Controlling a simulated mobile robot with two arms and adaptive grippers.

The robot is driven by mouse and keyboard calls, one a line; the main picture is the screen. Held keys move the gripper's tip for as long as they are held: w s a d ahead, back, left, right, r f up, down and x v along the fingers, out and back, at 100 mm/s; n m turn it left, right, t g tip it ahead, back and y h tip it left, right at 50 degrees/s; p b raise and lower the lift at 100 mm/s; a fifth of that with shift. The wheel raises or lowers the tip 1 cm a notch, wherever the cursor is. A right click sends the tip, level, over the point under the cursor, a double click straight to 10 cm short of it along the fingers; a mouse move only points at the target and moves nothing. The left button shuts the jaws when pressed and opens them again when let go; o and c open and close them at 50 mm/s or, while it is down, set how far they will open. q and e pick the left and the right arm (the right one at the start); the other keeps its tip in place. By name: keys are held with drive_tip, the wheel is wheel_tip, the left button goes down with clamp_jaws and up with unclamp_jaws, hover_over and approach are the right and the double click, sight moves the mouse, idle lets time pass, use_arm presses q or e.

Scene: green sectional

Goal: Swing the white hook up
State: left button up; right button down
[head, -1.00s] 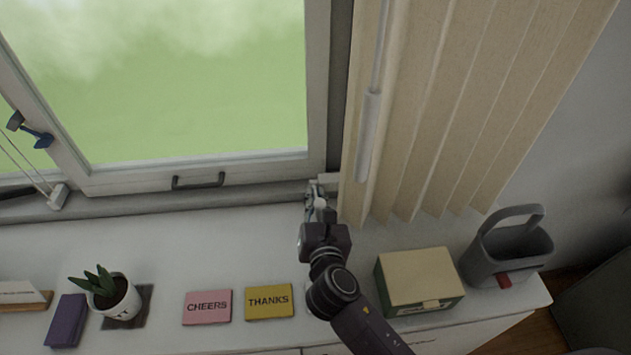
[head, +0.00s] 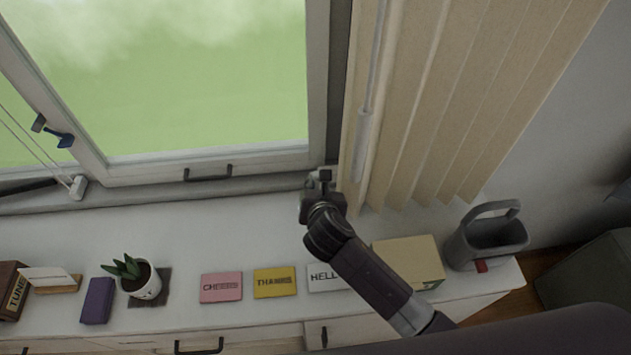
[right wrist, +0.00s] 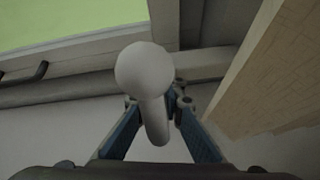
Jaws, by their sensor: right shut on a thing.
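The white hook (right wrist: 144,72) shows in the right wrist view as a white rod with a round ball end. It rises between the two blue-padded fingers of my right gripper (right wrist: 158,106), which is shut on it. In the head view my right gripper (head: 321,184) is at the lower right corner of the window frame, beside the curtain. There the gripper hides most of the hook, and I cannot tell its angle. My left gripper is not in view.
Beige curtain (head: 440,100) hangs close right of the gripper. On the white cabinet top (head: 130,225) stand cards, including a pink card (head: 221,287), a potted plant (head: 148,282), a box (head: 410,258) and a grey caddy (head: 485,245). The window handle (head: 208,174) is to the left.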

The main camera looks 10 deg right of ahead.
sight(316, 176)
drive_tip(key=shift+w+r, duration=0.1)
drive_tip(key=shift+r, duration=0.05)
idle(0.5)
drive_tip(key=c, duration=2)
unclamp_jaws()
drive_tip(key=v, duration=1.2)
drive_tip(key=shift+w+r, duration=0.1)
drive_tip(key=shift+r, duration=0.1)
drive_tip(key=shift+g, duration=0.3)
